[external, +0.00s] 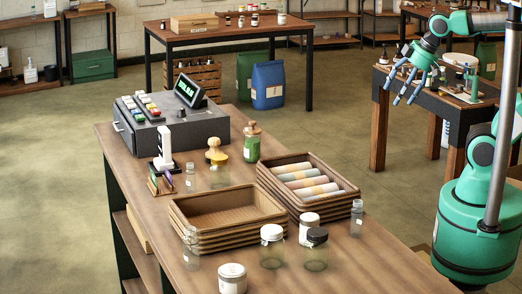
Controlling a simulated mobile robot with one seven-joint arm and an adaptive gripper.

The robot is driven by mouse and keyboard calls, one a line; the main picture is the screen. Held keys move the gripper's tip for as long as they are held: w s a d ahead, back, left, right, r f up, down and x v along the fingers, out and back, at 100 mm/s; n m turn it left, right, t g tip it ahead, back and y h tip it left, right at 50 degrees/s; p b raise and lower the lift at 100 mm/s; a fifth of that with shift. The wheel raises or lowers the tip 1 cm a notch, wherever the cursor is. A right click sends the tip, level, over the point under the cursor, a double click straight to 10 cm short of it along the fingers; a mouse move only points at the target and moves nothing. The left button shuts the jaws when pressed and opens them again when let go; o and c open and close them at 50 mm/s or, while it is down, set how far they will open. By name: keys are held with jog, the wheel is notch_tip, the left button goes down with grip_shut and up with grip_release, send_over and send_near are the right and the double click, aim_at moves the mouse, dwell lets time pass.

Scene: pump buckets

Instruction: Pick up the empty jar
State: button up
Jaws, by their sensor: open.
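Several jars stand on the long wooden counter (372,262). A clear jar with a white lid (271,247) and a clear jar with a black lid (316,251) look see-through and empty. A white-lidded jar with pale contents or a label (309,228) stands behind them, and a low white jar (232,279) is at the front. I cannot tell for sure which jar is meant. My gripper (402,88) is open and empty, raised at the upper right, well away from the jars.
Stacked trays, one empty (225,211) and one holding rolls (306,181), sit mid-counter near the jars. A cash register (172,124) and green bottle (251,143) stand behind. Small clear bottles (191,249) (357,217) flank the trays. A cluttered dark table (450,97) is near my gripper.

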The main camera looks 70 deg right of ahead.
jog(key=w+a+r+n+g+p, duration=0.1)
jog(key=w+a+n+p, duration=0.1)
jog(key=w+a+n, duration=0.5)
jog(key=w+a+r+n+g+y+p, duration=0.1)
jog(key=w+a+n+p, duration=0.25)
jog(key=a, duration=0.65)
jog(key=w+a+r+n+g+p, duration=0.1)
jog(key=w+a+n+p, duration=0.1)
jog(key=w+a+n, duration=0.55)
jog(key=n+g+h+p, duration=0.15)
jog(key=n+p, duration=0.45)
jog(key=n, duration=0.6)
send_over(318, 232)
jog(key=shift+g, duration=0.45)
jog(key=f, duration=1.6)
jog(key=shift+w+d, duration=0.2)
jog(key=shift+d, duration=0.05)
jog(key=shift+s+a+f+n, duration=0.2)
jog(key=shift+a+f+n, duration=0.1)
jog(key=shift+f, duration=0.1)
jog(key=shift+d+f+b, duration=0.1)
jog(key=shift+f+b, duration=0.2)
jog(key=shift+f, duration=3.9)
